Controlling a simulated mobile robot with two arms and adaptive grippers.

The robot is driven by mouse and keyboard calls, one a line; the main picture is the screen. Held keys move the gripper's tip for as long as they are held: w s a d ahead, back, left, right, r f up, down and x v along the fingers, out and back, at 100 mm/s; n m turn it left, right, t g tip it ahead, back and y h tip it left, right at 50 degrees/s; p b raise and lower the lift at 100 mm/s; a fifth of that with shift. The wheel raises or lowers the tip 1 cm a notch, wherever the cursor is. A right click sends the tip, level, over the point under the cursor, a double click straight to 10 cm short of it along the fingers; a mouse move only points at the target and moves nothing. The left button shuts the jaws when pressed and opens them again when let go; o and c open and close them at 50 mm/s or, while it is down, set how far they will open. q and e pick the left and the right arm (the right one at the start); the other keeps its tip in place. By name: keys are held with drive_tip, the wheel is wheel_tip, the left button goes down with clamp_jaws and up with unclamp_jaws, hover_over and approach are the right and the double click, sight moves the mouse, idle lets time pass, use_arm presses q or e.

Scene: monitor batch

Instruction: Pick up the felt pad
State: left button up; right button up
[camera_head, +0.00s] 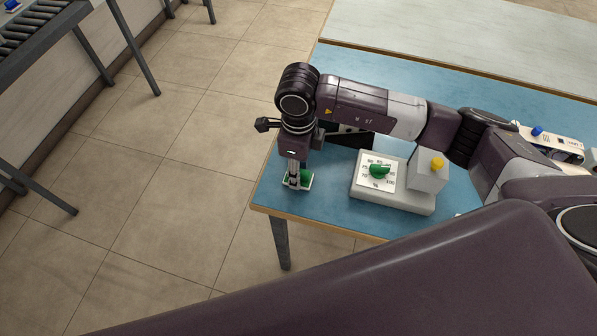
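My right arm comes in from the right and reaches across the blue table (340,222). Its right gripper (298,183) points down at the table's near left corner. A small green piece (306,176) shows at the fingertips, partly hidden by them; I cannot tell whether it is the felt pad or whether the fingers touch it. The finger gap is too small to read. No other thing can be clearly made out as the felt pad. My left gripper is not in view.
A pale device stands right of the gripper, with a white numbered dial (369,185), a green half-round part (379,171) and a box (428,177) with a yellow knob (437,164). A dark object (351,139) lies behind. A roller conveyor (40,30) stands far left.

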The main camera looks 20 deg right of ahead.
drive_tip(key=shift+f, duration=0.15)
drive_tip(key=shift+c, duration=0.2)
clamp_jaws()
wheel_tip(320, 180, up, 20)
drive_tip(key=b, duration=0.2)
drive_tip(key=shift+b, duration=0.35)
